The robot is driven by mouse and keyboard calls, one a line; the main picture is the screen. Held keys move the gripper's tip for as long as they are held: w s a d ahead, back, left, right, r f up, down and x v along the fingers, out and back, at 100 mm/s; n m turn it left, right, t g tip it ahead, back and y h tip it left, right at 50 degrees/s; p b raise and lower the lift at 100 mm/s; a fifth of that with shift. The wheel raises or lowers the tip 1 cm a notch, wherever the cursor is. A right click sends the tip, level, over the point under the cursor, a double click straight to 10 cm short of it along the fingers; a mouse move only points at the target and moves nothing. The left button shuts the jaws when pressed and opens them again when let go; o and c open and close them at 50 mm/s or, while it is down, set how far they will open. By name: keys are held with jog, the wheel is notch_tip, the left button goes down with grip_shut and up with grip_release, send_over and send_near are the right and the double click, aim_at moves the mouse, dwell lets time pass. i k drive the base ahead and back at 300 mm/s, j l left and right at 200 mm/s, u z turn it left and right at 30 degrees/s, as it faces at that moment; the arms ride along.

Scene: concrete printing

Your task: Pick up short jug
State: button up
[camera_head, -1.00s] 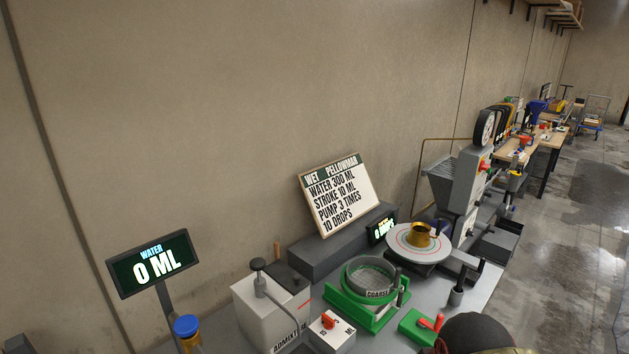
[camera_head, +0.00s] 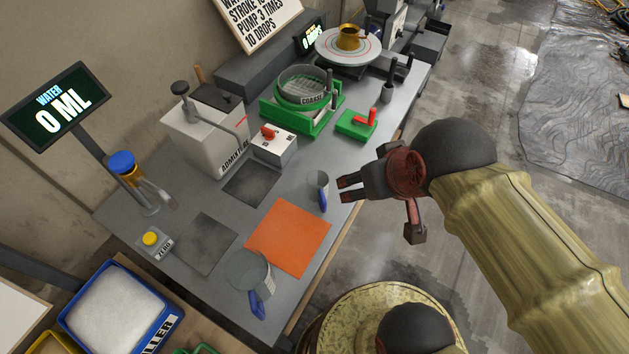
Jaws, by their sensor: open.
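Two clear jugs with blue handles stand on the grey workbench (camera_head: 352,160). The wider jug (camera_head: 247,268) is near the bench's front, at the left corner of the orange mat, with its handle toward the lower right. A smaller, narrower jug (camera_head: 317,180) stands beyond the mat's far right corner. I cannot tell for certain which one is the short jug. My gripper (camera_head: 343,189) is open and empty, its fingers pointing left, just right of the smaller jug. No contact with it is visible. The wider jug is well to the gripper's lower left.
An orange mat (camera_head: 290,238) and dark pads (camera_head: 206,244) lie on the bench. A blue filler bin (camera_head: 115,305) is at lower left. The water display reads 0 ML.

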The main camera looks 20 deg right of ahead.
aim_at(317, 181)
jog(key=k+j+z, duration=0.55)
jog(key=k+z, duration=0.15)
jog(key=z, duration=0.15)
